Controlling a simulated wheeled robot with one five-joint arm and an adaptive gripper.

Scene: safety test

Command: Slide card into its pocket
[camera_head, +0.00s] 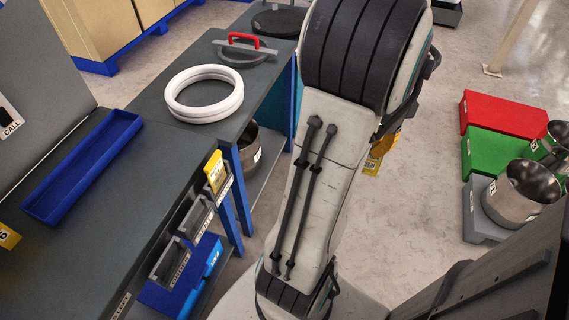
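A yellow card (215,172) stands upright at the uppermost of several grey pockets on the front edge of the dark workbench. The middle pocket (196,217) and the lower pocket (169,262) carry white labels and show no card. A second yellow piece with a small label (376,158) shows at the right edge of my arm, partly hidden behind it. A dark part beside it may belong to my gripper. My arm hides the fingers, so I cannot tell whether they hold this piece. Another yellow labelled piece (7,237) lies at the left picture edge.
A long blue tray (82,166) lies on the bench (100,250). White rings (204,94) and a red-handled item (243,41) sit on the table behind. Red (503,115) and green (490,150) boxes and metal pots (521,191) stand right. Floor between is clear.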

